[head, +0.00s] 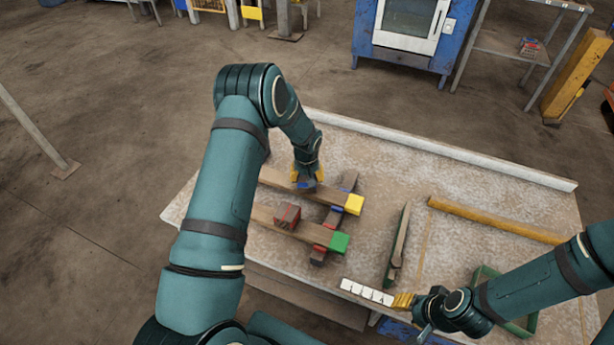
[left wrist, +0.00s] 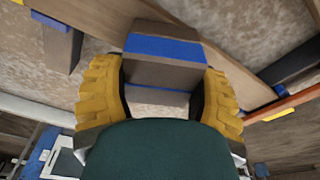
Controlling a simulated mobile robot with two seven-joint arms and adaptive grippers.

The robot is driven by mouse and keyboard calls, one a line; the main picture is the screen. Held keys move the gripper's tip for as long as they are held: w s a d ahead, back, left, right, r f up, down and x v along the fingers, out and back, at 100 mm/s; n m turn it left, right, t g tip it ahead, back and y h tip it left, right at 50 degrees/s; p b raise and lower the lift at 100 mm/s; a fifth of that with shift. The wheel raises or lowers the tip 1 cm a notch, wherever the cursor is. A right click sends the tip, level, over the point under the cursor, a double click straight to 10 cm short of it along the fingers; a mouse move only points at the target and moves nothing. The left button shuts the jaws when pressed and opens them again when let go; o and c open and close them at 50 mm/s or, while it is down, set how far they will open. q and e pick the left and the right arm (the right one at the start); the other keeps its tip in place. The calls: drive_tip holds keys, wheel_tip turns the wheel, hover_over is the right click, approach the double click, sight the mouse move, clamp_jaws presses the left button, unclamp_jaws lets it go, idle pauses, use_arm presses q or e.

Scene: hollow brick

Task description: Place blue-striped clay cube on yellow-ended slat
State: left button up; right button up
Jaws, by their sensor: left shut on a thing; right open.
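The blue-striped clay cube (left wrist: 158,72) is brown with a blue band and sits between the yellow fingers of my left gripper (left wrist: 160,92). In the head view my left gripper (head: 307,177) is shut on the cube (head: 305,185), mostly hidden by the fingers, over the yellow-ended slat (head: 325,195). I cannot tell whether the cube touches the slat. A red-striped cube (head: 287,216) rests on the green-ended slat (head: 310,233). My right gripper (head: 405,301) is open and empty near the table's front edge.
A dark crosspiece (head: 333,218) with blue and red bands runs under both slats. A green-and-wood tool (head: 398,247), a long yellow bar (head: 497,221), white tiles (head: 366,291) and a green box (head: 518,327) lie to the right. The table's (head: 385,180) back right is clear.

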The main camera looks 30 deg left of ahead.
use_arm(q)
drive_tip(key=o, duration=1.2)
drive_tip(key=shift+f, duration=0.1)
drive_tip(key=shift+r+p, duration=0.35)
drive_tip(key=shift+r, duration=0.2)
wheel_tip(320, 180, up, 11)
drive_tip(key=s+p, duration=0.2)
drive_tip(key=s+d+f+h, duration=0.1)
drive_tip(key=s+d+f, duration=0.1)
drive_tip(key=s+d, duration=0.1)
drive_tip(key=s+d+f+m+h, duration=0.1)
drive_tip(key=s+d+f, duration=0.2)
drive_tip(key=s+d, duration=0.1)
drive_tip(key=s+d+f+m+h, duration=0.1)
drive_tip(key=s+d+f, duration=0.1)
drive_tip(key=s+d, duration=0.1)
drive_tip(key=shift+s+d+f, duration=0.15)
drive_tip(key=shift+d+f, duration=0.15)
drive_tip(key=shift+d, duration=0.4)
drive_tip(key=shift+m+h, duration=0.8)
drive_tip(key=shift+h, duration=0.1)
drive_tip(key=s+d, duration=0.3)
drive_tip(key=s, duration=0.2)
drive_tip(key=s+d, duration=0.2)
drive_tip(key=s, duration=0.3)
drive_tip(key=s+d+f, duration=0.1)
drive_tip(key=s+d, duration=0.2)
drive_tip(key=s, duration=0.2)
drive_tip(key=shift+s+d, duration=0.25)
drive_tip(key=shift+d, duration=0.1)
